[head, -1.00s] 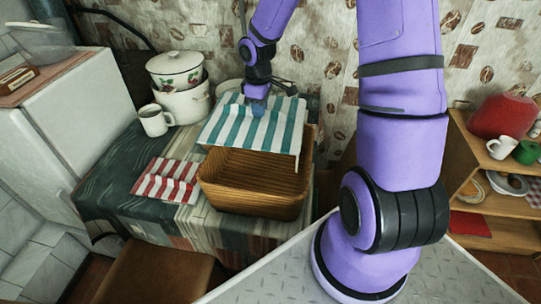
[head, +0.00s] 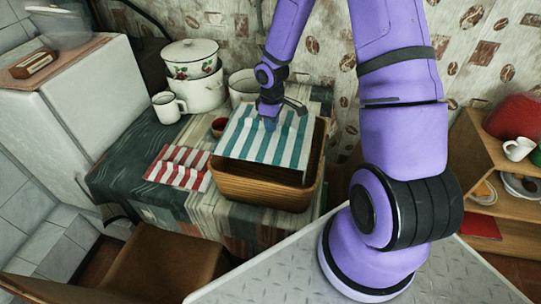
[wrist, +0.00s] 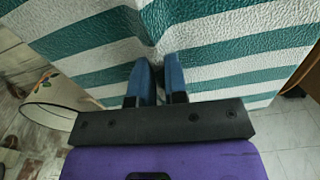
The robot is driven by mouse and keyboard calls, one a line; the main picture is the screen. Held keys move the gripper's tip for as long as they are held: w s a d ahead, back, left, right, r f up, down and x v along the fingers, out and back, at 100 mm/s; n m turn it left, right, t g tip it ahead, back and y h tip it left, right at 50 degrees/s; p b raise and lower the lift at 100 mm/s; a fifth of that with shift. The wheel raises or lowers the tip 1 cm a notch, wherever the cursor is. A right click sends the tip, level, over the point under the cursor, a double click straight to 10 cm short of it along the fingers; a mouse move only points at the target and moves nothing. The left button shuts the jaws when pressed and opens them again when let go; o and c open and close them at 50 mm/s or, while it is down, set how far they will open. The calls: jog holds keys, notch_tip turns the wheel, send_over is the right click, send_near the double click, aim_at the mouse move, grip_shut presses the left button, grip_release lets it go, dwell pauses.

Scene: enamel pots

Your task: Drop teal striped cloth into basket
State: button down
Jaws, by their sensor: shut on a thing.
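The teal and white striped cloth (head: 262,148) is spread out over the top of the wicker basket (head: 262,192) in the head view. My gripper (head: 270,122) is shut on the cloth near its back part. The cloth covers most of the basket's opening and hides the inside. I cannot tell whether it touches the rim. In the wrist view the cloth (wrist: 225,35) fills the upper part, and my gripper's blue fingers (wrist: 159,75) pinch a fold of it.
A red striped cloth (head: 178,167) lies left of the basket. A white mug (head: 168,107), stacked enamel pots (head: 197,90) and a small red-brown bowl (head: 218,127) stand behind on the table (head: 125,165). A wooden shelf (head: 510,235) is at right.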

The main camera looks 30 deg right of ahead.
jog(key=shift+f, duration=0.1)
jog(key=c, duration=1.1)
grip_release()
notch_tip(320, 180, up, 10)
jog(key=shift+f, duration=0.15)
jog(key=shift+r, duration=0.55)
